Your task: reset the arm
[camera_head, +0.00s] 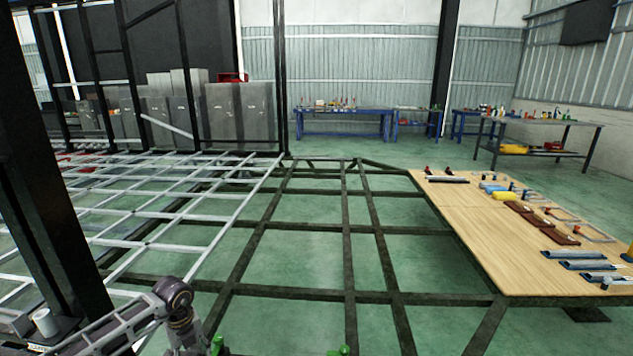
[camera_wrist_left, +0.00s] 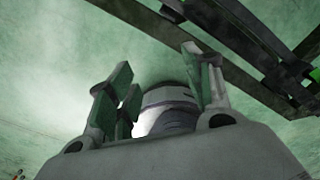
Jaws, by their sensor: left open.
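My left arm (camera_head: 178,305) comes in at the bottom left of the head view, bent at a dark round joint, and runs off the bottom edge. A small green part shows beside it there; I cannot tell whether it belongs to my gripper. In the left wrist view my left gripper (camera_wrist_left: 158,85) has its two green-padded fingers apart, with nothing held between them. A pale rounded cylinder shows behind the fingers; I cannot tell what it is. My right arm and gripper are not in view.
Dark chassis beams (camera_head: 346,240) form a low grid over the green floor and also cross the wrist view (camera_wrist_left: 245,40). A pale metal frame (camera_head: 150,243) lies left. A wooden table (camera_head: 480,235) with tools stands right. A dark post (camera_head: 45,190) rises at the left.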

